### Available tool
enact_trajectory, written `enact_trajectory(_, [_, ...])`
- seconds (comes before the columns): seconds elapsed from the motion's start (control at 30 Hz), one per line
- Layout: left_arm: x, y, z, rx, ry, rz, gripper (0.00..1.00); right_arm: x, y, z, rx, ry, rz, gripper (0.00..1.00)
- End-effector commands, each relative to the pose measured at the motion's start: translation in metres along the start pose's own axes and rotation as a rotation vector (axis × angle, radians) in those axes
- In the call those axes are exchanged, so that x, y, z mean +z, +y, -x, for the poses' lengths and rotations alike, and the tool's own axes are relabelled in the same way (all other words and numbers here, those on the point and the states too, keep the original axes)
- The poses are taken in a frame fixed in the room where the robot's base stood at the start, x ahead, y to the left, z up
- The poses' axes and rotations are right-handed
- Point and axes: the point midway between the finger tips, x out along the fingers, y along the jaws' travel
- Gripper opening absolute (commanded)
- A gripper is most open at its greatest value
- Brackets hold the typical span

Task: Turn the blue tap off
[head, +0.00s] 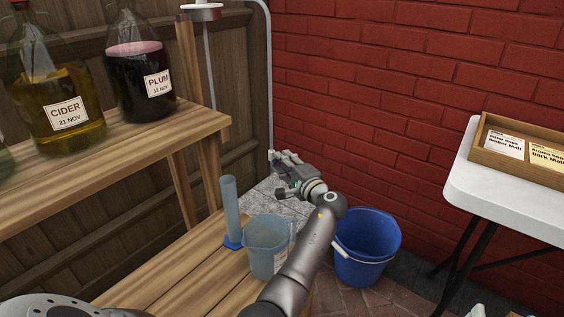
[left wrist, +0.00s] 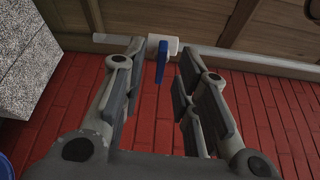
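The blue tap handle (left wrist: 161,62) shows at the top middle of the left wrist view, hanging down from a white valve body (left wrist: 170,44) on a pale pipe (left wrist: 230,55). My left gripper (left wrist: 160,78) is open, its two fingers on either side of the handle in the picture. I see a gap between the handle and each finger, and nothing is held. In the head view my left gripper (head: 286,172) is beyond the bench, low by the brick wall, and I cannot make out the tap there. My right gripper is not in view.
A wooden bench holds a clear jug (head: 268,248) and a measuring cylinder (head: 231,210) beside my left arm. A blue bucket (head: 367,250) stands to its right. Cider (head: 62,95) and plum (head: 145,75) bottles stand on the upper shelf. A white table (head: 515,190) is at right.

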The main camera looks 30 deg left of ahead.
Motion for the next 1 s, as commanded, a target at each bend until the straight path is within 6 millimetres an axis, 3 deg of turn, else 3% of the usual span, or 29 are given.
enact_trajectory(0.2, [0.0,0.001,0.039,0.002,0.003,0.001,0.29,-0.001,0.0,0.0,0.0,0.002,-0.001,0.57])
enact_trajectory(0.4, [0.0,0.001,0.059,0.002,0.002,-0.001,0.29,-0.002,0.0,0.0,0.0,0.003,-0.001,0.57])
enact_trajectory(1.0, [0.0,0.001,0.061,0.002,0.001,-0.001,0.29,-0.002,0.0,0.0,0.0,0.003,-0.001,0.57])
